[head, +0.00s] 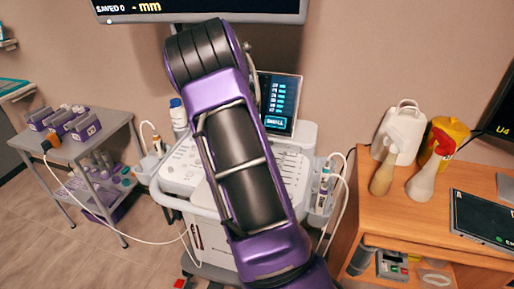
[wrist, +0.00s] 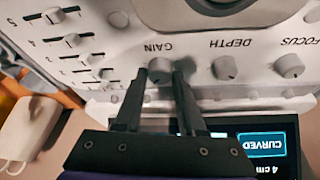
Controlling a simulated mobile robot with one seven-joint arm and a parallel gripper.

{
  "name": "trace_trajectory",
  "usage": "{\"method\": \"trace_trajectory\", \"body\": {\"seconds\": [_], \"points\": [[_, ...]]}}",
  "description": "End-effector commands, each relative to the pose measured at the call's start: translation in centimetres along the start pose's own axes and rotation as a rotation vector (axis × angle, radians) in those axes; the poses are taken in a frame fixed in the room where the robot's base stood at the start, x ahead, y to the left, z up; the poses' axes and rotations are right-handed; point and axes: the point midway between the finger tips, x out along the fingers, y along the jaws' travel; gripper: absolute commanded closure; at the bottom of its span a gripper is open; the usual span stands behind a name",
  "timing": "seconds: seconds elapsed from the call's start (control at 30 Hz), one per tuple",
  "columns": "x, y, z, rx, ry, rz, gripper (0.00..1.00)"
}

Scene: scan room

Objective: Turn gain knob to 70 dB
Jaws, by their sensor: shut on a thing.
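In the wrist view, which shows the panel upside down, the grey gain knob (wrist: 160,75) sits by its GAIN label on the white control panel (wrist: 120,45). My gripper (wrist: 161,73) has its two dark fingers on either side of the knob, shut on it. The fingers cover part of the knob, and I cannot read its pointer or a gain value. In the head view the ultrasound console (head: 180,172) stands in the middle, and my purple arm hides the gripper and the knob.
The depth knob (wrist: 225,68) and focus knob (wrist: 289,66) are right of the gain knob in the wrist view. Several sliders (wrist: 72,40) are at left. A touch screen (head: 280,100) rises behind the panel. A trolley (head: 85,150) and a wooden desk (head: 420,220) flank the console.

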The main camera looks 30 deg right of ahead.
Motion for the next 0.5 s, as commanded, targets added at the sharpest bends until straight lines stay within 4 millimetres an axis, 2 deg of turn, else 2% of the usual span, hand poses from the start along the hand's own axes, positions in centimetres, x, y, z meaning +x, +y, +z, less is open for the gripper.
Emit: {"method": "trace_trajectory", "body": {"seconds": [0.17, 0.2, 0.37, 0.5], "points": [[-0.01, -0.04, 0.00, 0.000, 0.000, -0.001, 1.00], [-0.01, -0.04, 0.00, 0.000, 0.000, -0.001, 0.59], [-0.01, -0.03, 0.01, 0.000, 0.000, -0.001, 0.31], [0.00, -0.02, 0.01, -0.001, 0.000, -0.001, 0.31]]}}
